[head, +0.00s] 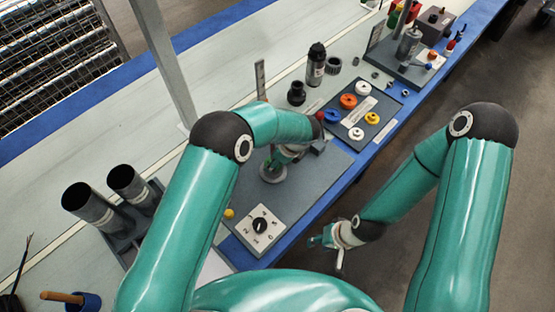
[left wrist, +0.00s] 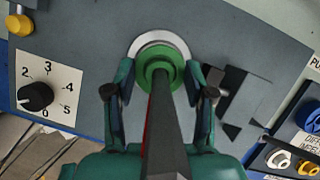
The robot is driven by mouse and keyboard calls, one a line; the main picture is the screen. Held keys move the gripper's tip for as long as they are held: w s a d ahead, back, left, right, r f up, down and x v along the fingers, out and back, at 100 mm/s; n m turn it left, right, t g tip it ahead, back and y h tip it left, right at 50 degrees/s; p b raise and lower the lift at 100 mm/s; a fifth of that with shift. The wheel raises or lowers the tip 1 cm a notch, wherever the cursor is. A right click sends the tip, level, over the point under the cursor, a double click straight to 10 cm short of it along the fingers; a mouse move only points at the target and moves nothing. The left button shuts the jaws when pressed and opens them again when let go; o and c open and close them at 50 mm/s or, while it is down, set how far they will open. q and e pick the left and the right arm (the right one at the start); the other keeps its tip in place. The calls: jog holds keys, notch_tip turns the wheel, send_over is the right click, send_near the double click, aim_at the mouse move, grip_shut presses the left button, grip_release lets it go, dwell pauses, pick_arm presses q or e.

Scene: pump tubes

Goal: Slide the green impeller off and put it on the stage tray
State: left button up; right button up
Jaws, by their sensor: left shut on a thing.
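A numbered dial (head: 259,228) and a yellow knob (head: 229,213) sit on the grey plate. A black-topped bottle (head: 316,66) and dark fittings stand behind the tray. Two dark cylinders (head: 90,205) stand at left. Floor lies right of the blue bench edge.

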pick_arm(q)
jog(key=shift+r+p, duration=4.3)
jog(key=shift+r, duration=4)
